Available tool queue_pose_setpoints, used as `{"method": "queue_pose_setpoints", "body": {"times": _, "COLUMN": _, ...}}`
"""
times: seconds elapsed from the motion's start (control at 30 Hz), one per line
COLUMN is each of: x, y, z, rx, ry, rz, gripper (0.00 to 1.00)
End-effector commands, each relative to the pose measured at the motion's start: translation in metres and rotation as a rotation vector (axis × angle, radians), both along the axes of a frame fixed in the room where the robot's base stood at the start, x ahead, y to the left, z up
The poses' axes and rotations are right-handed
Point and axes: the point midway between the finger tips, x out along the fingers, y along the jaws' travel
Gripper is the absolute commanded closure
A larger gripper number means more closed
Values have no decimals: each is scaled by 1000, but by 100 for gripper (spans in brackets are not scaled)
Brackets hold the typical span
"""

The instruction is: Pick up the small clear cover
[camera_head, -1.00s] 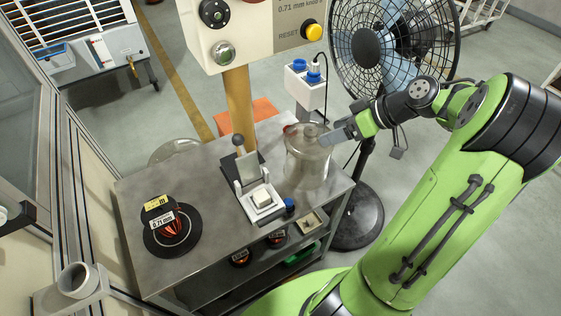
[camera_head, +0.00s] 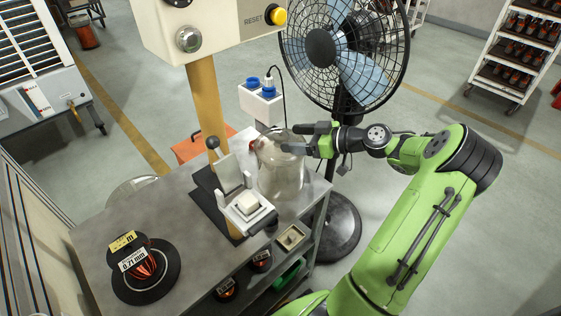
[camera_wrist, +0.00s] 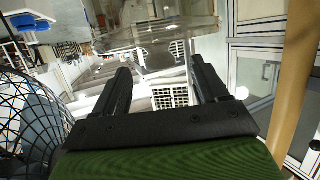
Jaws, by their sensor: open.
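A clear, see-through cover (camera_head: 281,178), shaped like a jar or dome, stands upright on the right part of the grey metal table. My gripper (camera_head: 292,140) is at the top of this cover, reaching in from the right with its fingers level. In the wrist view, my gripper's two black fingers (camera_wrist: 159,72) are spread apart with nothing held between them. A clear curved surface (camera_wrist: 155,35) lies just past the fingertips there. I cannot tell whether the fingers touch the cover.
A white fixture (camera_head: 246,208) with a black-knobbed lever stands left of the cover. A wire spool (camera_head: 148,270) lies at the table's left. A control box on a yellow post, a blue-topped white box (camera_head: 261,104) and a fan (camera_head: 345,50) stand behind.

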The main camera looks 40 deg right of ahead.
Motion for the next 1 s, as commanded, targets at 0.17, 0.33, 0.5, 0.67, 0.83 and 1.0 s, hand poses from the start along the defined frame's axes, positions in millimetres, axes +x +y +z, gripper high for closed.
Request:
{"method": "queue_pose_setpoints", "body": {"times": 0.17, "x": 25, "y": 15, "z": -9, "rx": 1, "ry": -1, "rz": 2, "gripper": 27}}
{"method": "queue_pose_setpoints", "body": {"times": 0.33, "x": 28, "y": 16, "z": -9, "rx": 1, "ry": 0, "rz": 0, "gripper": 27}}
{"method": "queue_pose_setpoints", "body": {"times": 0.5, "x": 28, "y": 16, "z": -9, "rx": 1, "ry": 0, "rz": 0, "gripper": 42}}
{"method": "queue_pose_setpoints", "body": {"times": 0.67, "x": 28, "y": 16, "z": -9, "rx": 1, "ry": 1, "rz": 1, "gripper": 67}}
{"method": "queue_pose_setpoints", "body": {"times": 0.83, "x": 28, "y": 16, "z": -9, "rx": 1, "ry": 1, "rz": 1, "gripper": 93}}
{"method": "queue_pose_setpoints", "body": {"times": 1.0, "x": 28, "y": 16, "z": -8, "rx": 1, "ry": -1, "rz": 1, "gripper": 100}}
